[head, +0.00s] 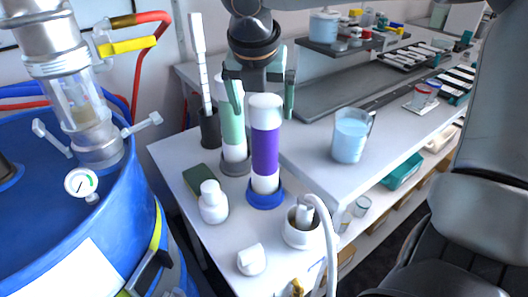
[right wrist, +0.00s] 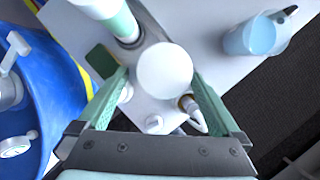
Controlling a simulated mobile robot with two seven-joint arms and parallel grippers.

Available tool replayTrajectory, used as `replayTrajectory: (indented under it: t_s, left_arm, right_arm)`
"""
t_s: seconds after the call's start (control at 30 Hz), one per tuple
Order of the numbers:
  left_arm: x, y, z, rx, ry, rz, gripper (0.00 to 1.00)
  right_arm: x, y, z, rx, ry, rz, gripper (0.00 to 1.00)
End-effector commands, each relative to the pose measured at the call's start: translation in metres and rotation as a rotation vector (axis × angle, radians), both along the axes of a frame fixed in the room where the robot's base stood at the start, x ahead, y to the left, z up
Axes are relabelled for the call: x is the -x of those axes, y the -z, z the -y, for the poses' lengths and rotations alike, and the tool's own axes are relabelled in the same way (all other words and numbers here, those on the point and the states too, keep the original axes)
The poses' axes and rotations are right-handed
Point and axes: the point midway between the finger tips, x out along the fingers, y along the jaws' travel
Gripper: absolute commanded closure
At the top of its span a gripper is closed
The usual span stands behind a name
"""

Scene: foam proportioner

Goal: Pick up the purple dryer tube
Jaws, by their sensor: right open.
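The purple dryer tube (head: 266,150) stands upright with white ends in a blue round base (head: 265,198) on the white bench. My right gripper (head: 263,110) is open, pointing down, with its green fingers on either side of the tube's upper part in the head view. In the right wrist view the tube's round white cap (right wrist: 164,70) shows between the open fingers of the right gripper (right wrist: 159,77), and the purple body is hidden beneath it. I cannot tell whether the fingers touch it. My left gripper is not in view.
A green tube (head: 232,130) stands close behind to the left. A white bottle (head: 213,203), a white cap (head: 251,260) and a pot with a hose (head: 301,228) are near the front. A blue beaker (head: 351,136) stands right; a blue drum (head: 60,215) is left.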

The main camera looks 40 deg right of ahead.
Motion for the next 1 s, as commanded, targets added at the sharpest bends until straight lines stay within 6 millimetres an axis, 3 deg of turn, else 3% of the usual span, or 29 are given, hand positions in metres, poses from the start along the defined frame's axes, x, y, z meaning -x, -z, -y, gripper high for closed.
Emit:
replayTrajectory:
  t_s: [0.5, 0.8, 1.0]
  left_arm:
    - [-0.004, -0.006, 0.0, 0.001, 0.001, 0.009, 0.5]
    - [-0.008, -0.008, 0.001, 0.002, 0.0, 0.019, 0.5]
    - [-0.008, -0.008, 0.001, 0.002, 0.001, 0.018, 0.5]
  right_arm:
    - [-0.011, 0.053, 0.022, -0.003, 0.001, -0.001, 0.0]
    - [-0.012, 0.056, 0.024, -0.001, 0.0, 0.002, 0.0]
    - [-0.012, 0.056, 0.024, -0.001, 0.0, 0.002, 0.22]
